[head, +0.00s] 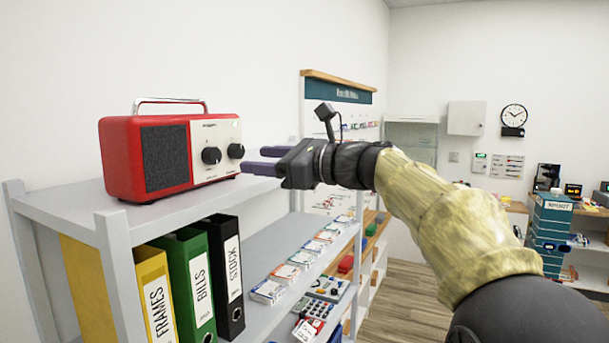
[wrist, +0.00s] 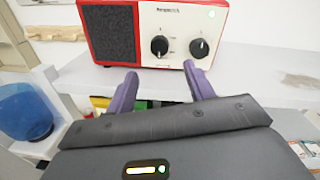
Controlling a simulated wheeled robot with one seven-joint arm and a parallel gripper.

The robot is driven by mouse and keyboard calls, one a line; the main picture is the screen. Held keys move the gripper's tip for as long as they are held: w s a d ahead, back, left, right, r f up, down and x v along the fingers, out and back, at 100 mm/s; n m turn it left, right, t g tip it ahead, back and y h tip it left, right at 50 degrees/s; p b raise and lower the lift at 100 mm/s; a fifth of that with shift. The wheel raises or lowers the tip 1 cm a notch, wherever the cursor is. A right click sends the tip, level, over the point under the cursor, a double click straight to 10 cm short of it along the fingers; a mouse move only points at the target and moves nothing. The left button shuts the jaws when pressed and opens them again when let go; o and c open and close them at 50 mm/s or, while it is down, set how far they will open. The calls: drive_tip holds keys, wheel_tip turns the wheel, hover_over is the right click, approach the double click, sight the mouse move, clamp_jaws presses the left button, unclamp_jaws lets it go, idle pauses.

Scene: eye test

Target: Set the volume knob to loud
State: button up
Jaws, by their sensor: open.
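A red radio (head: 124,158) with a dark speaker grille and a pale front panel stands on the top of the grey shelf (head: 190,205). It also shows in the wrist view (wrist: 82,12). Two black knobs sit on its panel: a left knob (head: 211,155) (wrist: 159,46) and a right knob (head: 235,151) (wrist: 200,48). The lettering around them is too small to read, so I cannot tell which is the volume knob. My gripper (head: 252,160) is open and empty in front of the panel. In the wrist view its purple fingertips (wrist: 160,69) are apart, below the knobs.
The radio has a raised metal handle (head: 170,101). Yellow (head: 155,290), green (head: 190,270) and black (head: 225,260) binders stand below the shelf top. Small boxes (head: 285,275) line the lower shelf at right. A blue container (wrist: 25,105) shows at left in the wrist view.

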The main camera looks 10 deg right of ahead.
drive_tip(key=b+v, duration=0.2)
drive_tip(key=v, duration=0.6)
wheel_tip(320, 180, down, 32)
drive_tip(key=s+n+g+h, duration=0.1)
drive_tip(key=n+g+h, duration=0.4)
drive_tip(key=h, duration=0.4)
drive_tip(key=s+d+f+n+g+h, duration=0.2)
drive_tip(key=s+f+n+h, duration=0.3)
drive_tip(key=s+f+n, duration=1.1)
wheel_tip(320, 180, down, 4)
drive_tip(key=shift+s+d+r+n+g+h, duration=0.15)
drive_tip(key=shift+d+n+g+h, duration=0.25)
drive_tip(key=shift+d, duration=0.25)
